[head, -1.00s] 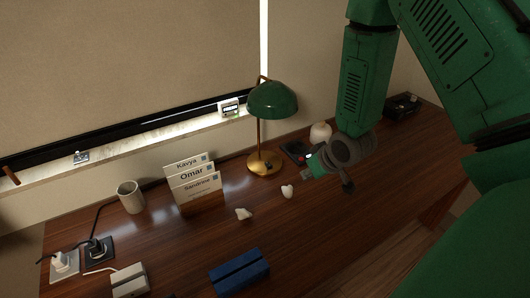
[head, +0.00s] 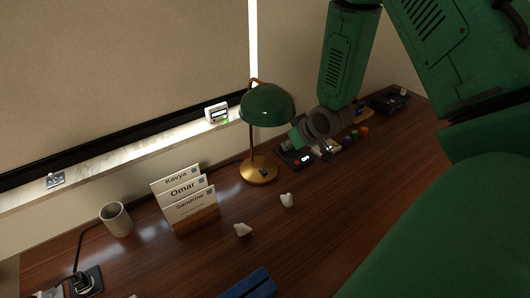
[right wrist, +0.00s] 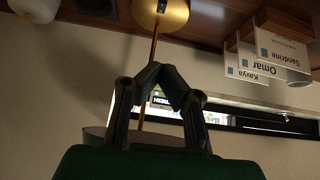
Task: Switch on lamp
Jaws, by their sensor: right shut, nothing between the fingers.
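The desk lamp has a green dome shade (head: 267,104), a thin brass stem and a round brass base (head: 259,171). A small dark switch (head: 264,172) sits on the base. I see no glow under the shade. My right gripper (head: 326,153) is right of the lamp, apart from it, above the desk items there. In the right wrist view the picture is upside down; the brass base (right wrist: 172,17) is at the top, and the shut, empty fingers (right wrist: 157,70) overlap the stem in the picture. My left gripper is not in view.
Name cards (head: 184,196) in a wooden holder and a mug (head: 116,220) stand left of the lamp. Two small white pieces (head: 286,200) lie in front. A black device (head: 296,158) and coloured balls (head: 363,131) are near my right gripper.

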